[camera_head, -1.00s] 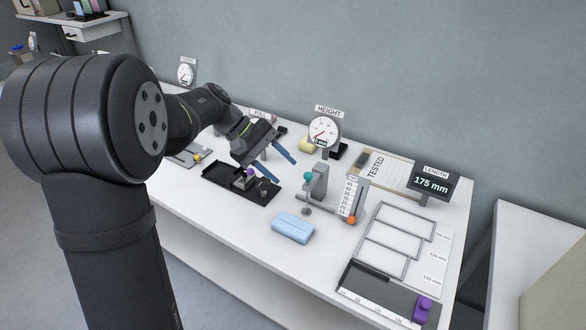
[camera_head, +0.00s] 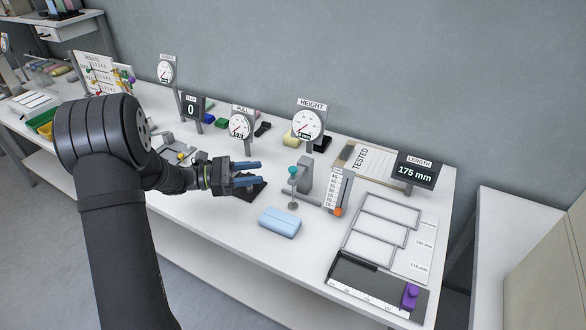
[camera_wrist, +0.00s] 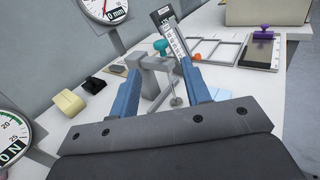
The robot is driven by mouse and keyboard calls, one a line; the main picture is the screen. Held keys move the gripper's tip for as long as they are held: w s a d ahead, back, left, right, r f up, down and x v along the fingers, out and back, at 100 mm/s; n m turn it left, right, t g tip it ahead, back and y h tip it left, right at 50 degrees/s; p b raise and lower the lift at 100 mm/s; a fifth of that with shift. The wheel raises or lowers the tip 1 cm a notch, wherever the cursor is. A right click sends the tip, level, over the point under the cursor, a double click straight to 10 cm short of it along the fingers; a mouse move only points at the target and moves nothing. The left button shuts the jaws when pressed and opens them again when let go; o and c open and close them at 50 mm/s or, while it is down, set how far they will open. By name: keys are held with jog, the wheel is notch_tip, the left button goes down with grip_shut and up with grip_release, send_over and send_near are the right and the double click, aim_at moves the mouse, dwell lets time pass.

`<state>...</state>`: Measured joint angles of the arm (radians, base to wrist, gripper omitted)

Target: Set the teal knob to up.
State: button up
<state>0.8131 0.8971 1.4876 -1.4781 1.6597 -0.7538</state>
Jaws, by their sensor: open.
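The teal knob (camera_head: 292,170) sits on the left side of the grey height stand (camera_head: 305,176), near its top. Which way the knob is set is too small to tell. My gripper (camera_head: 259,172) is open and empty, left of the stand and apart from it, with its blue fingers pointing right toward it. In the wrist view my gripper (camera_wrist: 160,68) has its fingers spread wide.
A scale with an orange slider (camera_head: 338,211) stands right of the stand. A light-blue block (camera_head: 280,222) lies in front. The HEIGHT gauge (camera_head: 307,125) and a yellow block (camera_head: 290,138) are behind. A purple knob (camera_head: 410,296) is front right.

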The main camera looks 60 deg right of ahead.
aim_at(293, 168)
jog(key=x, duration=1.1)
jog(key=shift+s, duration=0.15)
grip_shut()
